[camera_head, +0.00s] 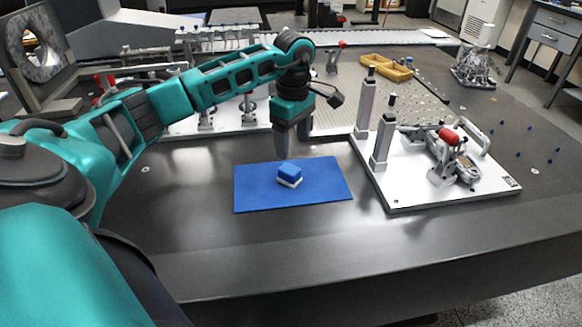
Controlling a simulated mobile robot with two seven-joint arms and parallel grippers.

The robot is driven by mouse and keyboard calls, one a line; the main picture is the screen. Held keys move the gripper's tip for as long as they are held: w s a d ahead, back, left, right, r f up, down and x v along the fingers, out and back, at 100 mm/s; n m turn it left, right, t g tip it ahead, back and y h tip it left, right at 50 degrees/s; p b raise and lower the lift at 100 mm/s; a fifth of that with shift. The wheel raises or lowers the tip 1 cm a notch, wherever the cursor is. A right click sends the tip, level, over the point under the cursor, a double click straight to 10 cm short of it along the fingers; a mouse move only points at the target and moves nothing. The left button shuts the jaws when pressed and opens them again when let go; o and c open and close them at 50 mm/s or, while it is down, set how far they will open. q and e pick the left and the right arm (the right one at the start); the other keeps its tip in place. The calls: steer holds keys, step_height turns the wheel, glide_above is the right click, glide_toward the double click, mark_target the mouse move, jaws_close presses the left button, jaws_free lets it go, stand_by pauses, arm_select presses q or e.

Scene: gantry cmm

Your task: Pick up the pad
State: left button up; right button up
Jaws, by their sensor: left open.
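A small pad (289,173), blue on top with a white lower layer, lies near the middle of a flat blue mat (327,189) on the dark table. My left gripper (291,150) points down just above and slightly behind the pad in the head view. Its jaws are open with nothing between them. It looks apart from the pad, though the exact height is hard to judge. My right gripper is not in view.
A white fixture plate (410,195) with upright posts and a red-tipped clamp (448,135) stands right of the mat. A yellow tray (386,67) sits farther back. The table (300,245) is clear in front of the mat.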

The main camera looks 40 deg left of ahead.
mark_target(290, 169)
arm_select(q)
step_height(290, 169, down, 3)
steer(key=shift+f, duration=0.2)
steer(key=f, duration=0.2)
steer(key=f+b, duration=0.1)
steer(key=f, duration=0.1)
steer(key=shift+s+a+f, duration=0.1)
steer(key=shift+s+a, duration=0.05)
steer(key=shift+s, duration=0.25)
steer(key=shift+f, duration=0.55)
steer(key=shift+c, duration=0.4)
steer(key=c, duration=1.1)
steer(key=shift+r, duration=0.1)
step_height(290, 169, up, 20)
steer(key=p, duration=0.3)
